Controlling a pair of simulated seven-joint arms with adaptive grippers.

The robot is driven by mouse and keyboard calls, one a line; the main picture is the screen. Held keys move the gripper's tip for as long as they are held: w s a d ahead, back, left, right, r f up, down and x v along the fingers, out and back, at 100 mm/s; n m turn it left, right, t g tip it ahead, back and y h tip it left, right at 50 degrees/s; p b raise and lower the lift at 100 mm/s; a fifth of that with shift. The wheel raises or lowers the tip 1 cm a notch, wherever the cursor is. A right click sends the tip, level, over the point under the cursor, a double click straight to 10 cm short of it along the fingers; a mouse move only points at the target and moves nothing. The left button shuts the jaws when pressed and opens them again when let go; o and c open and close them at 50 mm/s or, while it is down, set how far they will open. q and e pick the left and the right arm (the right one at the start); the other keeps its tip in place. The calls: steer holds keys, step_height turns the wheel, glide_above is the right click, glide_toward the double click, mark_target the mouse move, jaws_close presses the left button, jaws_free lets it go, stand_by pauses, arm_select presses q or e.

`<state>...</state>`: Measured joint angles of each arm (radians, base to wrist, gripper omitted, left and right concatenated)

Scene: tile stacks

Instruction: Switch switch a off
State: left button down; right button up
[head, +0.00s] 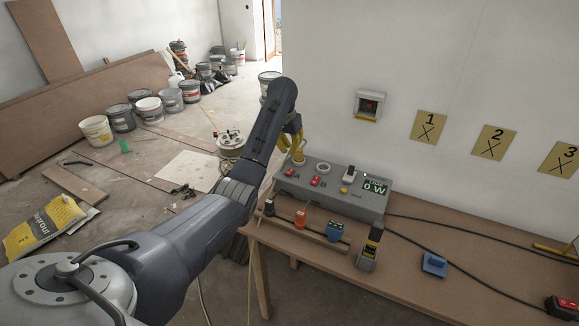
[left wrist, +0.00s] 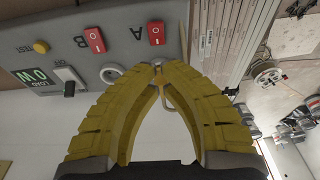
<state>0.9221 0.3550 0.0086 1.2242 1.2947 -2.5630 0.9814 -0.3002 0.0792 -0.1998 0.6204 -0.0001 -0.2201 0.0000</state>
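The grey control box (head: 345,200) stands on the bench by the wall. Switch A (head: 289,172) is a red rocker at the box's left end; it also shows upside down in the left wrist view (left wrist: 157,33). Switch B (head: 315,181), another red rocker, sits to its right and shows in the left wrist view (left wrist: 95,40). My left gripper (head: 298,160) has yellow fingers, beside and above the box's left end. In the left wrist view its fingertips (left wrist: 158,64) meet near switch A, with a visible gap to it. My right gripper is not in view.
The box also carries a round socket (head: 323,168), a grey lever (head: 349,174), a yellow button (head: 344,190) and a display (head: 375,187) reading 0 W. Plugs stand along the bench's front, including an orange one (head: 300,218) and a blue one (head: 338,231). Black cables cross the bench's right side.

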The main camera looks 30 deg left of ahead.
mark_target(290, 170)
arm_select(q)
steer(key=x, duration=0.4)
steer(key=s+x, duration=0.1)
steer(key=x, duration=0.1)
steer(key=shift+w+f, duration=0.1)
steer(key=shift+f, duration=0.95)
steer(key=shift+d, duration=0.1)
